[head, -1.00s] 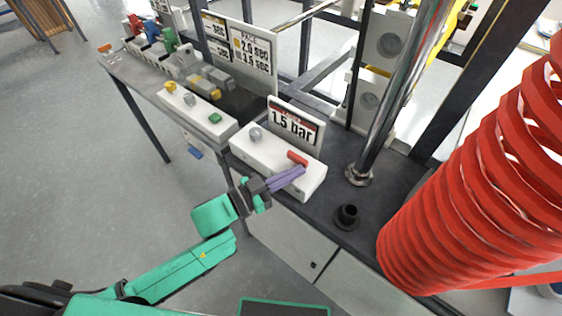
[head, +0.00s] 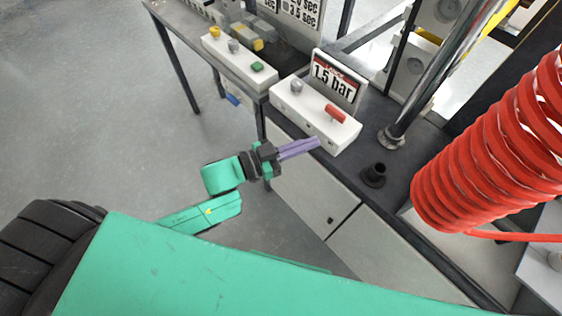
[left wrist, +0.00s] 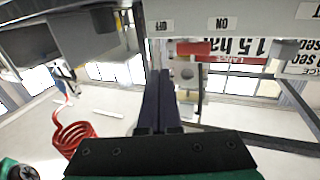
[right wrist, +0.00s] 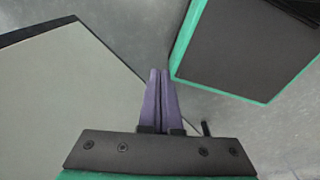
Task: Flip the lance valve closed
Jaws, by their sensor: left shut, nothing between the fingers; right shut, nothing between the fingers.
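The lance valve's red lever (head: 335,113) lies on top of a white box (head: 307,112) at the table's front edge, below a "1.5 bar" sign (head: 335,78). In the left wrist view the lever (left wrist: 193,47) shows near "OFF" and "ON" labels on the box. My left gripper (head: 317,143) is shut and empty, its purple fingers in front of the box and pointing at its right part. They appear apart from the lever. In the left wrist view the fingertips (left wrist: 160,72) are just left of the lever. My right gripper (right wrist: 160,72) is shut and empty, away from the valve.
A grey knob (head: 296,86) stands on the same box, left of the lever. Another white box (head: 240,60) has yellow, grey and green controls. A black socket (head: 374,174), a steel post (head: 430,80) and a large red coil (head: 490,150) stand to the right.

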